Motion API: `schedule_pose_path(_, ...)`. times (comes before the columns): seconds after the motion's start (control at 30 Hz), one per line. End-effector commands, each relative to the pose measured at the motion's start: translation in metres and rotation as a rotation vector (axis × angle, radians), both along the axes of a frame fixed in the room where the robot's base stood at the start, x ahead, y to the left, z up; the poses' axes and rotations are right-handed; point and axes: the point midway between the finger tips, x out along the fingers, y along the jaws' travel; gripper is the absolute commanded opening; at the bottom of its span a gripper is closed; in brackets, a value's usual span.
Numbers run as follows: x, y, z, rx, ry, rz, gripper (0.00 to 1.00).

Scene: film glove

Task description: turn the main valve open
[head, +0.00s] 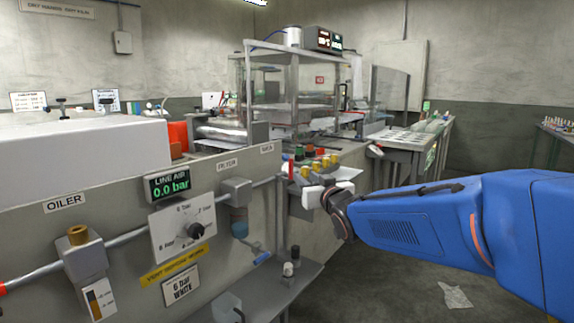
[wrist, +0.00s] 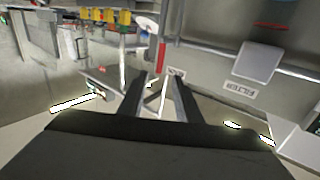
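A small upright red piece (head: 290,169), which looks like the main valve's handle, shows at the right end of the pipe panel, near a small label (head: 267,149) that I cannot read surely. It also shows in the wrist view as a red bar (wrist: 161,56), just beyond the fingertips. My gripper (wrist: 160,76) has its two dark fingers apart with nothing clearly between them. I see no contact with the red piece. In the head view the fingertips are hard to make out beside the panel. The line air display (head: 168,185) reads 0.0 bar.
A filter (head: 237,192), a dial plate (head: 184,229) and an oiler (head: 80,254) sit along the panel. Yellow-capped parts (head: 317,168) stand close to my gripper. A low shelf (head: 290,283) juts out below. Floor at the right is open, with a crumpled sheet (head: 455,295).

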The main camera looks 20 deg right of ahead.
Motion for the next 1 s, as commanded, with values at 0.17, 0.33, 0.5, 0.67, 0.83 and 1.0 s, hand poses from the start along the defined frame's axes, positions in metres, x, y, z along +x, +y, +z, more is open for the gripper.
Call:
schedule_pose_path(0.17,0.013,0.0,0.0,0.002,0.0,0.002,0.31)
schedule_pose_path(0.33,0.035,-0.001,-0.001,0.002,0.001,0.001,0.31)
schedule_pose_path(0.5,0.058,-0.002,-0.001,0.001,0.001,0.001,0.31)
schedule_pose_path(0.67,0.081,-0.003,-0.001,0.001,0.001,0.001,0.31)
schedule_pose_path(0.83,0.106,-0.004,0.0,0.001,0.0,0.001,0.31)
schedule_pose_path(1.0,0.131,-0.005,-0.001,0.001,0.001,0.001,0.31)
